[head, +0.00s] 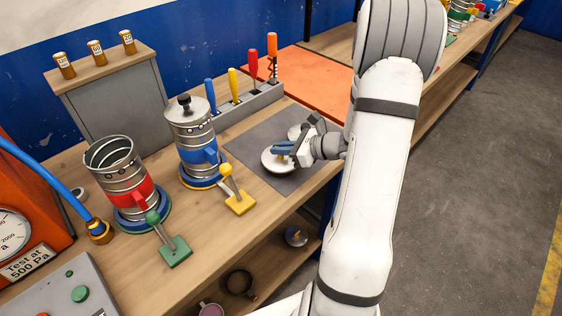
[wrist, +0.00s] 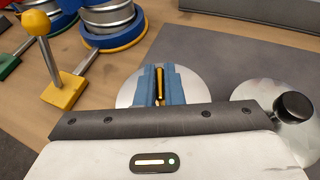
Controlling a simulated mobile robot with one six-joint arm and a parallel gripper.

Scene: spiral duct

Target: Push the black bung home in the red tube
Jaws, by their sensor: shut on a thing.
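The red tube (head: 130,190) is a ribbed metal duct with a red band, upright on a blue ring at left; its top is open. A metal disc with a black knob (wrist: 292,107), which looks like a black bung, lies right of my gripper in the wrist view. Another black knob (head: 184,100) tops the blue-banded tube (head: 195,148). My gripper (head: 284,150) is over the grey mat, its blue pads shut on the yellow grip (wrist: 159,84) of another pale disc (wrist: 125,93). Whether that disc touches the mat is unclear.
A green-knobbed lever (head: 165,235) and a yellow-knobbed lever (head: 233,190) stand in front of the tubes. A rack of coloured tools (head: 240,107) is behind. The orange tester (head: 25,220) is at far left. The grey mat (head: 245,145) has bare room.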

